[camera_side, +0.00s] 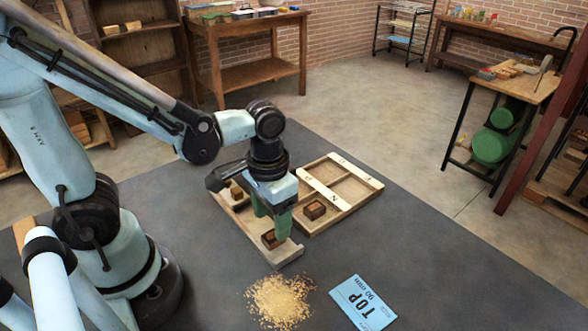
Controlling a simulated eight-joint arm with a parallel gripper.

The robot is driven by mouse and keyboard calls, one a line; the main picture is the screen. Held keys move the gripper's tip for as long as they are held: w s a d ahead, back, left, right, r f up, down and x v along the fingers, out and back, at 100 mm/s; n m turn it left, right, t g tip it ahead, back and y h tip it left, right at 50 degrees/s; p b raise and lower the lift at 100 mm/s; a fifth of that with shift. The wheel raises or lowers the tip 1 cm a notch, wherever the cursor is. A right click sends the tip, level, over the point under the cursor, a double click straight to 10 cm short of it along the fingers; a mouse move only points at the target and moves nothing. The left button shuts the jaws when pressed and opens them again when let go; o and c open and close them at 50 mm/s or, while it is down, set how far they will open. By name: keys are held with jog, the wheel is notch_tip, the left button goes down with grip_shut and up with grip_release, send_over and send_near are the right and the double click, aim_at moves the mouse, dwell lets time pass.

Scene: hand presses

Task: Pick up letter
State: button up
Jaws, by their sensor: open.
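Small brown letter blocks lie in two shallow wooden trays on the dark table; I cannot read their faces. One block (272,239) sits near the front end of the left tray (288,256). Another block (314,209) lies in a front compartment of the right tray (349,208), and a small block (236,191) is at the back of the left tray. My gripper (273,220) points down over the left tray, its green fingers open, just above or around the front block. I cannot tell whether they touch it. The gripper's body hides part of the left tray.
The right tray has a pale lettered strip (324,193) across it. The dark table (450,240) is clear to the right.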

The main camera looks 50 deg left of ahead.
aim_at(273, 234)
jog(key=shift+d+f, duration=0.1)
jog(key=shift+f, duration=1.65)
jog(key=c, duration=1.1)
jog(key=shift+r, duration=0.15)
